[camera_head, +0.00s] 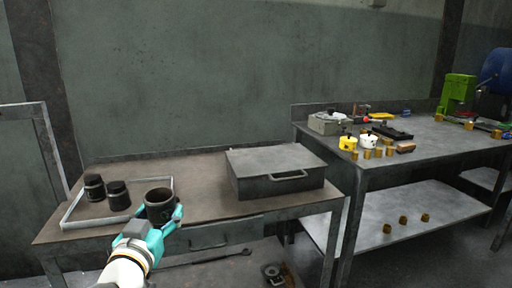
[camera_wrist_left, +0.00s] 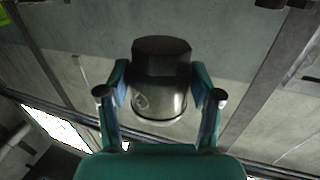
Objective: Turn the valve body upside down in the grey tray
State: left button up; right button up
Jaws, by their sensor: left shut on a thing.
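My left gripper (camera_head: 166,226) is shut on a dark valve body (camera_head: 159,205), which shows its round hollow end facing up. It is at the front right corner of the grey tray (camera_head: 122,217); I cannot tell whether it touches the tray. In the left wrist view the valve body (camera_wrist_left: 160,80) sits between the two teal fingers of the gripper (camera_wrist_left: 161,98), with a dark faceted end and a shinier round part. Two other dark bodies (camera_head: 94,187) (camera_head: 118,194) stand in the tray at the left and middle. My right gripper is not in view.
The tray lies on a brown-topped workbench (camera_head: 205,205). A grey metal box with a handle (camera_head: 275,172) stands to its right, with clear bench top between. A second bench (camera_head: 440,145) at the right carries yellow, white and brass-coloured parts. A wall is behind.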

pick_arm(q)
jog(key=shift+r, duration=0.15)
jog(key=shift+n+b, duration=0.45)
jog(key=shift+n, duration=0.05)
jog(key=n+b, duration=0.2)
jog(key=n, duration=0.1)
jog(key=n+b, duration=0.2)
jog(key=shift+f, duration=0.3)
jog(key=shift+n+b, duration=0.45)
jog(key=shift+n, duration=0.25)
jog(key=shift+r+n, duration=0.1)
jog(key=shift+n, duration=0.4)
jog(key=shift+r+n, duration=0.2)
jog(key=shift+n, duration=0.2)
jog(key=shift+b, duration=0.3)
